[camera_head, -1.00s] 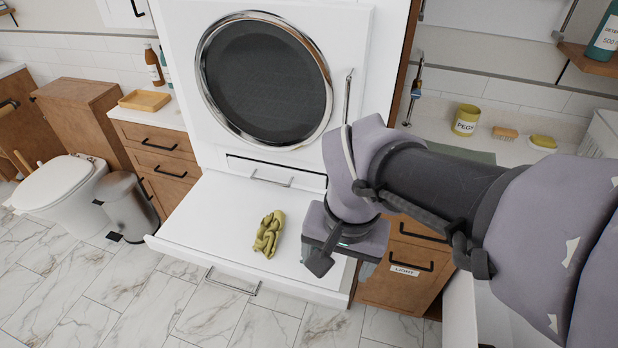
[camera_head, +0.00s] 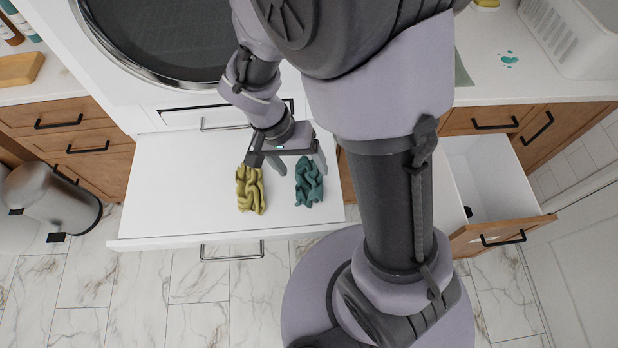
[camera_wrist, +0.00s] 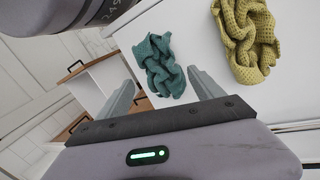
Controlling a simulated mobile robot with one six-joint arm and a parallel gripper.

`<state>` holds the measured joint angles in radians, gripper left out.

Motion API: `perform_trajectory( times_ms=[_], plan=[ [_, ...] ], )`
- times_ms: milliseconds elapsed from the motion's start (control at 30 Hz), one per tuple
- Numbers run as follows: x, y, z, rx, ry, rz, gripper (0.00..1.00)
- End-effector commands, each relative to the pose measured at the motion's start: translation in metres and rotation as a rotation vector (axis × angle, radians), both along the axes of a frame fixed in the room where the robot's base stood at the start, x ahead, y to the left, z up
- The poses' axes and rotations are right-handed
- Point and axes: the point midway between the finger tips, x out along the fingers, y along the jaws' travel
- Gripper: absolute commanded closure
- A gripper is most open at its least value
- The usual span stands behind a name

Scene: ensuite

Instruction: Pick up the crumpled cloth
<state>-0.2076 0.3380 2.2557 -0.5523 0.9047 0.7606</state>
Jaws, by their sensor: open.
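Two crumpled cloths lie on the white pull-out shelf (camera_head: 165,200). One is a yellow-green waffle cloth (camera_head: 249,190), the other a teal cloth (camera_head: 309,181) to its right. My gripper (camera_head: 287,160) is open and empty above the shelf, near the back of both cloths. In the wrist view, the teal cloth (camera_wrist: 159,66) shows between and beyond my gripper's spread fingertips (camera_wrist: 162,80). The yellow-green cloth (camera_wrist: 246,40) lies outside the fingers, to the right. I see no contact with either cloth; the exact height above them is hard to tell.
A white appliance with a round dark door (camera_head: 160,35) stands behind the shelf. An open drawer (camera_head: 490,180) juts out at the right. A grey bin (camera_head: 52,205) stands at the left. The shelf's left part is bare.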

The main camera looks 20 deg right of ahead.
Motion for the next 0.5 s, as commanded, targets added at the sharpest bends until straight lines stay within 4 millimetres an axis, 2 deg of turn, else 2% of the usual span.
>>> perform_trajectory(
  times_ms=[100, 200, 400, 500],
  plan=[
    [-0.001, -0.004, -0.027, -0.001, 0.003, 0.0, 0.23],
    [-0.004, -0.009, -0.044, -0.001, 0.004, -0.001, 0.23],
    [-0.004, -0.01, -0.043, 0.0, 0.002, 0.001, 0.23],
    [-0.004, -0.01, -0.043, 0.0, 0.002, 0.001, 0.41]
  ],
)
